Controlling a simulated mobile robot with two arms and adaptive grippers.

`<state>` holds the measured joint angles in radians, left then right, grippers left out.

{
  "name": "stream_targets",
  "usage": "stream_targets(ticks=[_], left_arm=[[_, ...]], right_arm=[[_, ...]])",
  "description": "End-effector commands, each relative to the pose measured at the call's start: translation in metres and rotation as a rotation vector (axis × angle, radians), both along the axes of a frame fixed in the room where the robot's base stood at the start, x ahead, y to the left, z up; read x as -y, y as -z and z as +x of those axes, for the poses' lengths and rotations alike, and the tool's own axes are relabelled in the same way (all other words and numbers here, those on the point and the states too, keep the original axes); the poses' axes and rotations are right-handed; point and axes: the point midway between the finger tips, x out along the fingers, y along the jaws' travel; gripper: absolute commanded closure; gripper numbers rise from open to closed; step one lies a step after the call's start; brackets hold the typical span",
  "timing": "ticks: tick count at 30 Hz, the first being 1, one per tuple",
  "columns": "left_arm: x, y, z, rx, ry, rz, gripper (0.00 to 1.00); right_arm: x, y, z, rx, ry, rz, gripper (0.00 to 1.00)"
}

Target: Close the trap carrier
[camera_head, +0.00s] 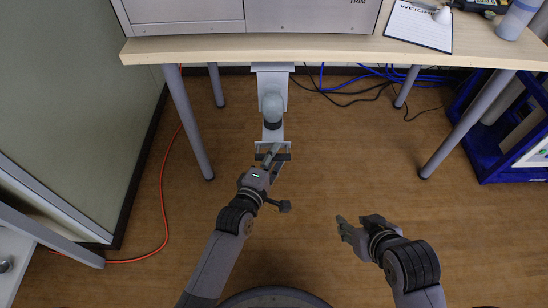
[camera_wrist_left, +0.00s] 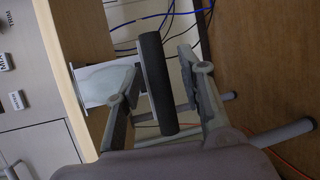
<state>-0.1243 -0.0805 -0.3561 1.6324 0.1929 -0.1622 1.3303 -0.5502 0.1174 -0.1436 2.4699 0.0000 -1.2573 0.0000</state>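The trap carrier (camera_head: 272,79) is a white bracket sticking out from under the table. It holds a grey rounded trap (camera_head: 272,106), which shows as a pale rounded body in the left wrist view (camera_wrist_left: 106,84). A handle frame (camera_head: 273,145) is at its near end. In the left wrist view its dark bar (camera_wrist_left: 157,84) passes between my left gripper's fingers (camera_wrist_left: 158,95). My left gripper (camera_head: 271,157) is open around the bar, with a visible gap on the right finger's side. My right gripper (camera_head: 354,222) is open and empty, away to the right over the floor.
The wooden table (camera_head: 210,50) bears a grey analyser (camera_head: 310,15) and a clipboard (camera_head: 420,27). Table legs (camera_head: 190,125) stand on both sides of the carrier. Cables lie underneath, a red cable (camera_head: 163,200) runs at left, and a blue crate (camera_head: 488,145) stands right. The middle floor is clear.

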Motion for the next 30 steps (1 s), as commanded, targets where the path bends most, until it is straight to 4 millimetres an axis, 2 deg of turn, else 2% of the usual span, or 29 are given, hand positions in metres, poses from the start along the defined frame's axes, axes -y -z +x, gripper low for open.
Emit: stream_targets(ticks=[9,25,30], left_arm=[[0.0005,-0.0001,0.0016,0.000,0.000,0.000,0.64],[0.0005,0.0001,0.0012,0.000,0.000,0.000,1.00],[0.0005,0.0002,0.0012,0.000,0.000,0.000,1.00]], right_arm=[[-0.0009,-0.0014,0.0023,0.013,-0.001,0.003,0.64],[-0.0010,-0.0015,0.0021,0.012,-0.001,0.003,0.64],[-0.0010,-0.0014,0.0020,0.012,-0.001,0.003,0.64]])
